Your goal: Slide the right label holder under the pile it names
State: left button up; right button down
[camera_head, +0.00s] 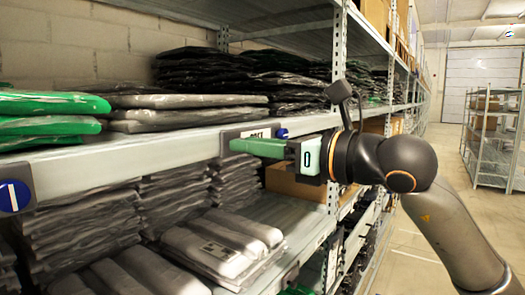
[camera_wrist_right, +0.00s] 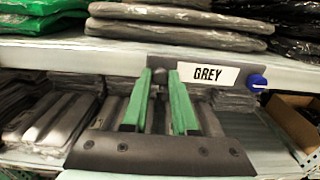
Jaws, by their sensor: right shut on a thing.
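The label holder (camera_head: 232,133) is a dark grey plate at the front edge of the middle shelf, with a white label and a blue round knob at its right end. In the right wrist view the label holder (camera_wrist_right: 257,68) reads GREY. My right gripper (camera_head: 236,146), with green fingers, is shut on the holder near its left part; the fingers also show in the wrist view (camera_wrist_right: 161,76). A pile of flat grey bagged garments (camera_head: 190,115) lies on the shelf behind the holder. Whether the plate is under the pile is unclear. My left gripper is not seen.
Green bagged garments (camera_head: 45,105) lie left of the grey pile, black ones (camera_head: 205,65) to the right. A blue disc (camera_head: 14,196) on a dark plate sits at the left shelf edge. A metal upright (camera_head: 338,100) stands behind my right wrist. The lower shelf holds more grey bags (camera_head: 225,240).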

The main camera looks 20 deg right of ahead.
jog(key=s+a, duration=0.2)
jog(key=shift+s+a+b, duration=0.1)
jog(key=shift+a+b, duration=0.3)
jog(key=shift+s+a, duration=0.15)
jog(key=shift+a, duration=0.05)
jog(key=shift+s+a, duration=0.1)
jog(key=shift+a, duration=0.05)
jog(key=c, duration=0.7)
grip_release()
